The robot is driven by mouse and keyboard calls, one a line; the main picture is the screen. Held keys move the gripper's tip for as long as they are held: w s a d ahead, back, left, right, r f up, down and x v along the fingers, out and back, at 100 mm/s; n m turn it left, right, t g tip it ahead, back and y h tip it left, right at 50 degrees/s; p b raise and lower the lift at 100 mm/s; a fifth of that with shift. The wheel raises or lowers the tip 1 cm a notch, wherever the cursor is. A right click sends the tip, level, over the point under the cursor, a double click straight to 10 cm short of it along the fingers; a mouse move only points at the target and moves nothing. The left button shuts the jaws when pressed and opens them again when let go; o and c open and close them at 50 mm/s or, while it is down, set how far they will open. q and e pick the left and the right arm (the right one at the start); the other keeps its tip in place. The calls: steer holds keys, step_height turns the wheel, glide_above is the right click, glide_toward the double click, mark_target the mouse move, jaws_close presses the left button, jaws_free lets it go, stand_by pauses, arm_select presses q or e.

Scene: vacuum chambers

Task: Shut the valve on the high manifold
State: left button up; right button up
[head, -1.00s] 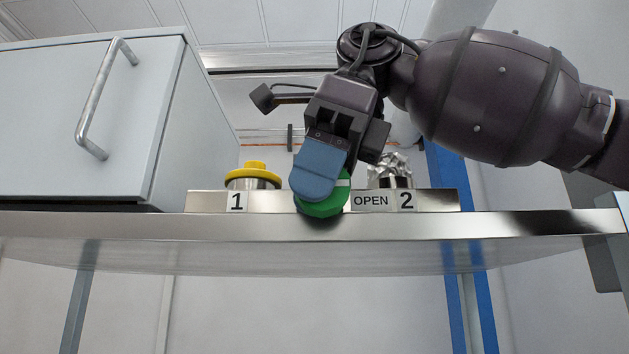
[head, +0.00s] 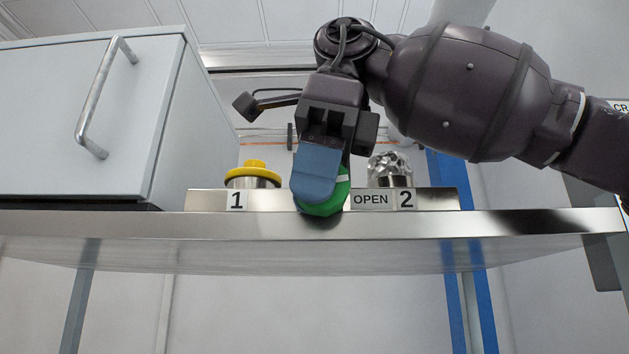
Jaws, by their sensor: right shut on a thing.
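The manifold (head: 271,201) is a low metal block on a high steel shelf, seen from below. A green valve knob (head: 326,208) with a white mark on its right side sits at its front, between the label 1 (head: 237,201) and the labels OPEN (head: 371,200) and 2 (head: 407,200). My right gripper (head: 317,188) is shut on the green knob, its blue finger pad covering the knob's upper left part. The other finger is hidden behind it. My left gripper is not in view.
A yellow-capped port (head: 253,175) stands behind label 1. A foil-covered port (head: 390,169) stands behind label 2. A grey cabinet (head: 150,120) with a handle fills the left of the shelf (head: 540,221). The shelf's right part is clear.

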steer(key=shift+h, duration=1.1)
steer(key=shift+f+h, duration=0.15)
steer(key=shift+h, duration=1.35)
steer(key=o, duration=0.6)
steer(key=shift+o, duration=0.2)
steer(key=shift+y, duration=1.5)
